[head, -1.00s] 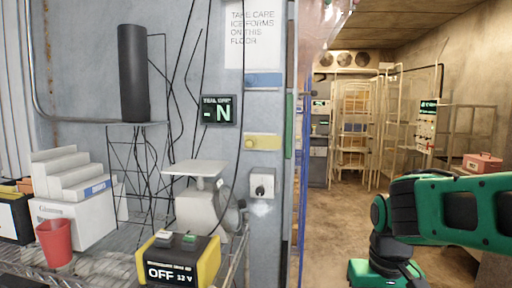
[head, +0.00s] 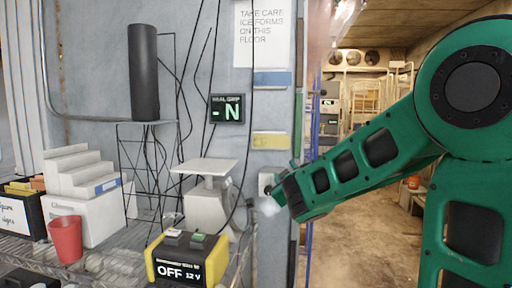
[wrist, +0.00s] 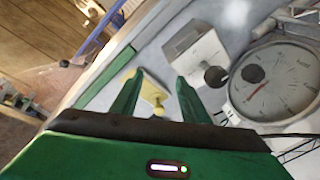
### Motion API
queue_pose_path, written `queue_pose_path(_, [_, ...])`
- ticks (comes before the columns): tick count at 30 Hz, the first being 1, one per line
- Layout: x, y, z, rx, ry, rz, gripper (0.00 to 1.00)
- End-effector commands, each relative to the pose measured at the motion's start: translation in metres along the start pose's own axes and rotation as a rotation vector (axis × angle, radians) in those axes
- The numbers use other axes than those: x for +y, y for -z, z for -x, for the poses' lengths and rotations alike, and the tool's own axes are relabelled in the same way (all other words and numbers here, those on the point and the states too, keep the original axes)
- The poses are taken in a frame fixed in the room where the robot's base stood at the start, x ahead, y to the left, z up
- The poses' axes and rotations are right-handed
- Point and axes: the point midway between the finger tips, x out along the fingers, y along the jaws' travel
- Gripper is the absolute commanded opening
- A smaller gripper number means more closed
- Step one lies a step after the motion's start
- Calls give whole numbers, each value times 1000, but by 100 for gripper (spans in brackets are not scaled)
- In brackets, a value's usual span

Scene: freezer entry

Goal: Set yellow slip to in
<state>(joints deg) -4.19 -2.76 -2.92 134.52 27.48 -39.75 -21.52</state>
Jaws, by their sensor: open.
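The yellow slip (head: 271,141) is a short flat strip on the grey wall panel, below a blue strip (head: 272,79). In the wrist view the yellow slip (wrist: 152,91) shows between the two green fingers, with a small yellow knob on it. My gripper (wrist: 160,76) is open and empty, its fingertips apart on either side of the slip in the picture. I cannot tell how far off the wall they are. In the head view my gripper (head: 276,190) is below the slip, in front of the white switch box (head: 265,182), which it partly hides.
A white box with a dark knob (wrist: 197,54) and a round dial (wrist: 274,82) lie right of the fingers in the wrist view. A wire shelf holds a scale (head: 206,180), a yellow-black OFF unit (head: 187,258) and a red cup (head: 66,239). A cable hangs beside the slip.

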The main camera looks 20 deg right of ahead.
Motion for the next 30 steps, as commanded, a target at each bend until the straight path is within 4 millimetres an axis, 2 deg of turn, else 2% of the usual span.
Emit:
queue_pose_path(1, [-7, 19, -4, 65, -11, 28, 42])
queue_pose_path(3, [-13, 44, -6, 152, -32, 59, 42])
queue_pose_path(6, [-19, 68, -6, 238, -55, 91, 42])
queue_pose_path(9, [-22, 80, -6, 284, -67, 106, 42])
queue_pose_path(14, [-21, 87, -14, 298, -75, 110, 42])
queue_pose_path(30, [-17, 111, -94, 296, -73, 109, 42])
